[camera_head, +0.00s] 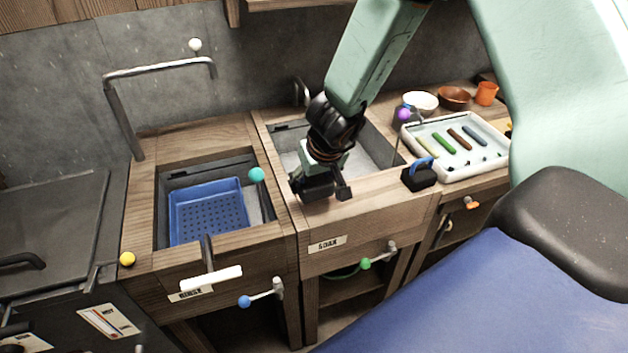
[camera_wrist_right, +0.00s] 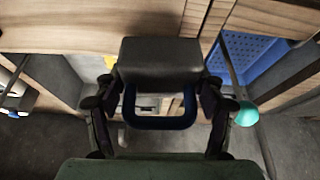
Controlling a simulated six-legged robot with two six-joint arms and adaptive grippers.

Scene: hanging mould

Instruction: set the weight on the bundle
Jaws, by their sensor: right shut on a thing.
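My right gripper (camera_head: 322,178) hangs over the wooden front ledge of the soak basin (camera_head: 372,152). In the right wrist view it is shut on the dark blue loop handle (camera_wrist_right: 160,122) of a black block-shaped weight (camera_wrist_right: 160,60), with a finger on each side. In the head view the held weight is dark and hard to tell from the fingers. A similar black weight with a blue handle (camera_head: 419,178) stands on the ledge to the right. I cannot make out the bundle; the arm covers part of the soak basin. My left gripper is out of view.
The rinse basin with a blue perforated tray (camera_head: 208,212) lies to the left. A teal ball knob (camera_head: 256,174) is close to the gripper's left. A white tray (camera_head: 488,166) with coloured pieces, bowls (camera_head: 421,101) and an orange cup (camera_head: 486,93) stand at right.

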